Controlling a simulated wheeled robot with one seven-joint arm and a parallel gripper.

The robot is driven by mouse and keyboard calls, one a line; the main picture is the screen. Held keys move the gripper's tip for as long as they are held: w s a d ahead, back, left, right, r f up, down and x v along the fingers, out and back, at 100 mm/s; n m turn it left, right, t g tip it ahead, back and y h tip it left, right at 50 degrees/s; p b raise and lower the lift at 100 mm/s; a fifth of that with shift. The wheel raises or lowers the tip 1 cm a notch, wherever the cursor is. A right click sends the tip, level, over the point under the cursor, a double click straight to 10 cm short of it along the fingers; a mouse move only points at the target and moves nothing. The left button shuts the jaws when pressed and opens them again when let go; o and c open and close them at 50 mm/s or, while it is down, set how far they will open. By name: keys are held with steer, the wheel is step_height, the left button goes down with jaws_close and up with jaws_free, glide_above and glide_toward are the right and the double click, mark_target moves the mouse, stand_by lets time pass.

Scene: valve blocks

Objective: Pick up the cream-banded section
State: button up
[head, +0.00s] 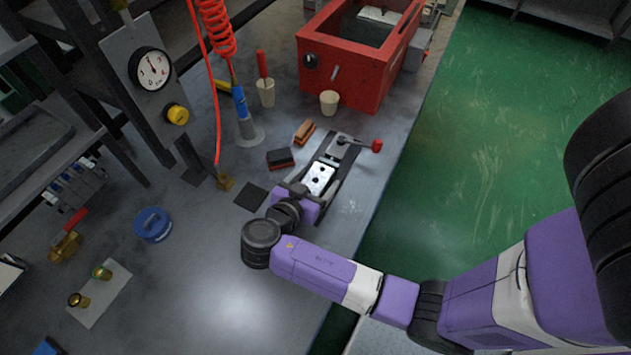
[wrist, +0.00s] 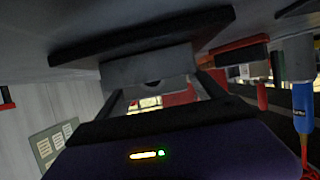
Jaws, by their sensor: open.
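A pale metal block (head: 320,178) with dark holes sits on a dark rail fixture (head: 346,162) on the bench in the head view. I cannot make out a cream band on it. In the wrist view my gripper (wrist: 163,92) is open, with a finger at each side. A grey block (wrist: 150,68) with a dark notch is just ahead of the fingers, against a wide dark plate (wrist: 140,38). Contact is not clear.
A clamp lever with a red knob (head: 376,146) stands behind the block. A blue tape roll (head: 153,224) is left.

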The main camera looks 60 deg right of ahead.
jaws_close()
steer(key=shift+r, duration=0.2)
